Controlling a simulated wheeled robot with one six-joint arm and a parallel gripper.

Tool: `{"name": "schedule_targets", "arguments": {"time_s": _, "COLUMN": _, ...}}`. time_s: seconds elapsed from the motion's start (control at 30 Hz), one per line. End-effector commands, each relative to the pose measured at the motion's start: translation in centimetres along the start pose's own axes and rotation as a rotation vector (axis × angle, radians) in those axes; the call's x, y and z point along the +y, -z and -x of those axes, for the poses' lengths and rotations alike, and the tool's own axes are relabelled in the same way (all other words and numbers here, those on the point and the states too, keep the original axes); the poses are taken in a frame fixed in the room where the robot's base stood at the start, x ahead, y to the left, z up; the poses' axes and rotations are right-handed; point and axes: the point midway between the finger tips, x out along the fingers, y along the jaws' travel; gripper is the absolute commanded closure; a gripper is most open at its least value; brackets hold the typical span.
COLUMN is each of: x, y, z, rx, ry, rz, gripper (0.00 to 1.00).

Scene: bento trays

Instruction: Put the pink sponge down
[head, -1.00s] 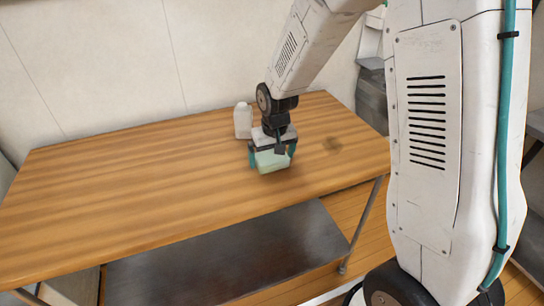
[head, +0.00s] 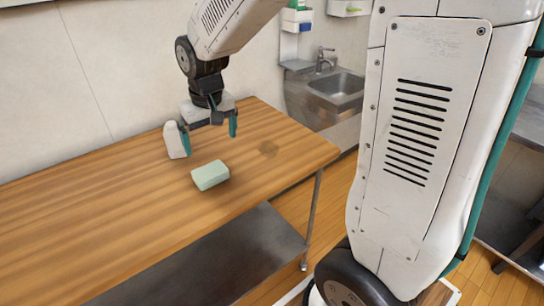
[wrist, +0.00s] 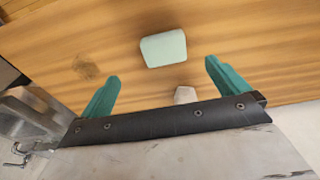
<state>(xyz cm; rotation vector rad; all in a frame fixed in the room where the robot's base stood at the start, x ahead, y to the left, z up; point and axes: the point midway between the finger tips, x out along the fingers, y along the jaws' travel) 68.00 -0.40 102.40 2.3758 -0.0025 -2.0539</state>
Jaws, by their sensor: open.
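A pale green sponge-like block (head: 210,175) lies flat on the wooden table; no pink sponge shows in these views. The block also shows in the wrist view (wrist: 164,49), beyond and between the fingers. My gripper (head: 209,133) is open and empty, raised above the table and apart from the block. Its two teal fingers are spread wide in the wrist view (wrist: 162,72).
A white bottle (head: 177,143) stands on the wooden table (head: 110,195) close to my left finger; part of it shows in the wrist view (wrist: 185,95). A dark stain (head: 268,149) marks the table. A sink (head: 338,88) is beyond the right end. Much of the table's left is clear.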

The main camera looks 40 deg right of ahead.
Motion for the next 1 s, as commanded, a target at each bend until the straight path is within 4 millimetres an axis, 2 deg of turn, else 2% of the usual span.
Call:
{"name": "schedule_targets", "arguments": {"time_s": 0.03, "x": 0.3, "y": -1.4, "z": 1.7, "rx": 0.008, "ry": 0.000, "rz": -0.002, "gripper": 0.00}}
{"name": "schedule_targets", "arguments": {"time_s": 0.1, "x": 0.8, "y": -3.9, "z": 3.8, "rx": 0.006, "ry": -0.001, "rz": -0.002, "gripper": 0.00}}
{"name": "schedule_targets", "arguments": {"time_s": 0.3, "x": 1.9, "y": -12.4, "z": 8.7, "rx": -0.005, "ry": -0.002, "rz": -0.004, "gripper": 0.00}}
{"name": "schedule_targets", "arguments": {"time_s": 0.4, "x": 2.3, "y": -16.5, "z": 10.1, "rx": -0.012, "ry": -0.002, "rz": -0.003, "gripper": 0.00}}
{"name": "schedule_targets", "arguments": {"time_s": 0.53, "x": 2.5, "y": -20.9, "z": 10.9, "rx": -0.020, "ry": -0.002, "rz": -0.002, "gripper": 0.00}}
{"name": "schedule_targets", "arguments": {"time_s": 0.7, "x": 2.7, "y": -24.0, "z": 11.2, "rx": -0.027, "ry": -0.002, "rz": -0.002, "gripper": 0.00}}
{"name": "schedule_targets", "arguments": {"time_s": 1.0, "x": 2.7, "y": -24.7, "z": 11.1, "rx": -0.032, "ry": -0.002, "rz": -0.001, "gripper": 0.00}}
